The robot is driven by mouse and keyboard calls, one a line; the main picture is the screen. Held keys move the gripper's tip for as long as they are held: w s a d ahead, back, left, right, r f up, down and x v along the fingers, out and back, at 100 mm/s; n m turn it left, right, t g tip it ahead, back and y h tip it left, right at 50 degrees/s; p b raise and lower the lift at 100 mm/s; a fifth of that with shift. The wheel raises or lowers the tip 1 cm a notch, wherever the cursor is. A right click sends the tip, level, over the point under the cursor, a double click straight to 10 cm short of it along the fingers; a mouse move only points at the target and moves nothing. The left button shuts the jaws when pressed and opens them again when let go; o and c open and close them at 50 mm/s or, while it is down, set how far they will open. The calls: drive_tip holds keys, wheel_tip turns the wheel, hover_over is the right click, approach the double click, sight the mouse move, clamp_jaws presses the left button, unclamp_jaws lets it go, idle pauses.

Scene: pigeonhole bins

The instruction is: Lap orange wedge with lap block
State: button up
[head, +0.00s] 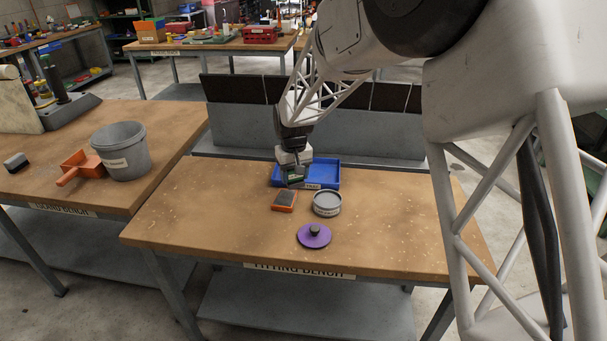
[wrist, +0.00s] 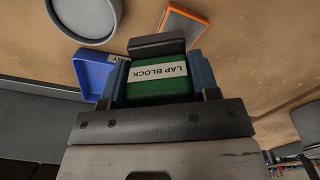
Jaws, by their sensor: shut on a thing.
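My gripper (head: 295,174) is shut on the green lap block (wrist: 158,88), whose white label reads LAP BLOCK in the wrist view. The block hangs just in front of the blue tray (head: 329,172), behind the orange wedge. The orange wedge (head: 284,202) lies on the fitting bench with a dark grey top face. It also shows at the top of the wrist view (wrist: 184,27), apart from the block. The block's underside is hidden, and its height above the bench is hard to tell.
A round grey tin (head: 327,204) stands right of the wedge. A purple disc with a black knob (head: 314,236) lies nearer the front edge. The left part of the fitting bench (head: 200,205) is clear. A grey bucket (head: 122,152) and orange dustpan (head: 84,166) sit on the neighbouring bench.

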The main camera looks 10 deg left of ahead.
drive_tip(key=a+m, duration=0.2)
drive_tip(key=s+a+m, duration=0.1)
drive_tip(key=a+m, duration=0.1)
drive_tip(key=m, duration=0.1)
idle(0.6)
